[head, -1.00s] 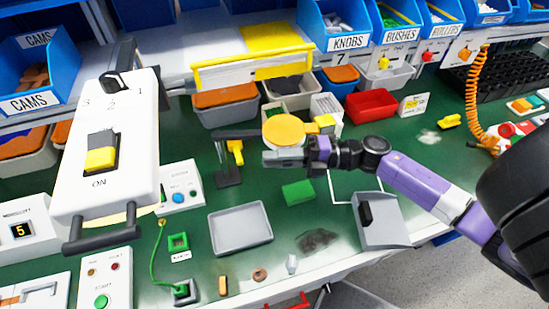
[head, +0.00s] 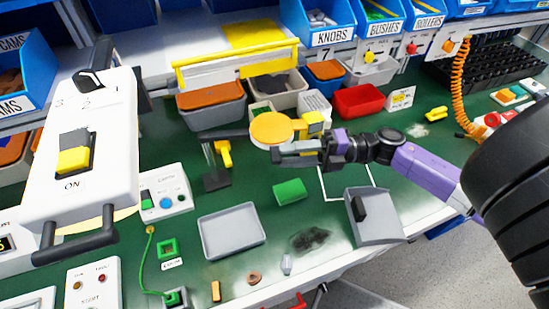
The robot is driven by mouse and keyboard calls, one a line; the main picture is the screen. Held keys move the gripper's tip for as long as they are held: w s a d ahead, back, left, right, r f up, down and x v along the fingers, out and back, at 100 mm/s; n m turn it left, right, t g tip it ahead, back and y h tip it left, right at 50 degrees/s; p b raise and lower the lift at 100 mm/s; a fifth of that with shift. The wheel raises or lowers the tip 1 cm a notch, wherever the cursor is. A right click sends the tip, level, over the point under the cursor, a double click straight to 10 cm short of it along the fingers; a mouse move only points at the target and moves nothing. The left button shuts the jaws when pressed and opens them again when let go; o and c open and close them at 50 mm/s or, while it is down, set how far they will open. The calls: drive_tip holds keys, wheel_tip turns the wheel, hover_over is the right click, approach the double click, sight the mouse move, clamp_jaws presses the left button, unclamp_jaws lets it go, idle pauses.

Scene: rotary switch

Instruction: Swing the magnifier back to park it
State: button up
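The magnifier has a round yellow disc (head: 271,129) at the middle of the head view. A dark arm (head: 224,134) runs from its left side to a dark stand (head: 215,181) on the green bench. A yellow block (head: 313,123) sits at the disc's right. My gripper (head: 280,153) reaches in from the right, its grey fingers just below the disc in the picture. I cannot tell whether they touch the magnifier or whether they are open or shut.
A grey tray (head: 232,231), a green block (head: 289,191) and a sloped grey box (head: 373,216) lie in front. Bins, including a red one (head: 358,101), line the back. A white switch panel (head: 80,150) stands at the left.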

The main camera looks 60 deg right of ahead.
drive_tip(key=shift+s+d, duration=0.35)
drive_tip(key=shift+s, duration=0.15)
drive_tip(key=shift+c, duration=0.3)
